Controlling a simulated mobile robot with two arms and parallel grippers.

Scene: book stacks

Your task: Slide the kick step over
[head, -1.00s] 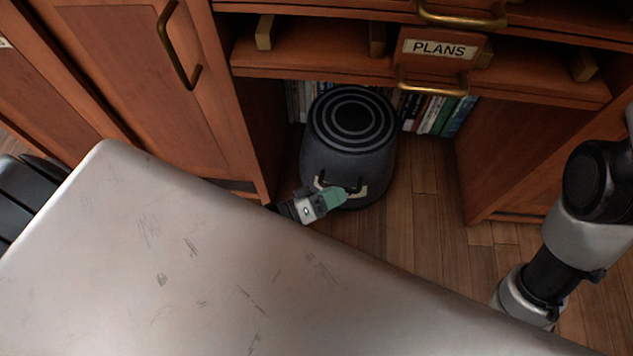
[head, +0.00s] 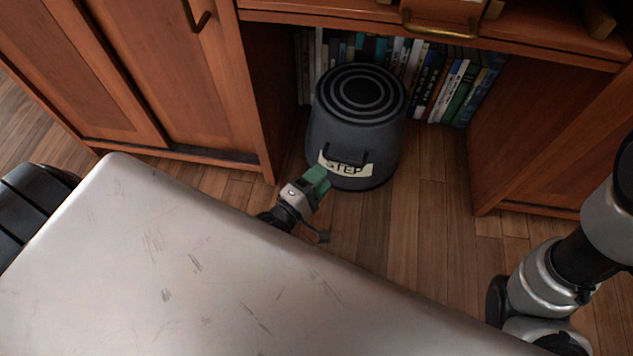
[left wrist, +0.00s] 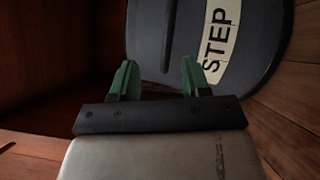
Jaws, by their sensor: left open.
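The kick step (head: 352,130) is a dark grey round stool with ringed top, a black handle and a pale STEP label. It stands upright on the floor in the recess under the shelf. My left gripper (head: 318,180) is just in front of its lower left side, with green fingertips. In the left wrist view the gripper (left wrist: 154,78) is open with nothing between its fingers. The kick step (left wrist: 165,38) fills the upper part of that view, its label by the right finger. I cannot tell whether the fingers touch it. My right gripper is not clearly in view.
A row of books (head: 460,88) stands behind the kick step. Wooden cabinet panels (head: 205,75) bound the recess at left and right. Bare wooden floor (head: 430,205) lies to the right of the kick step. My own silver body covers the lower left.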

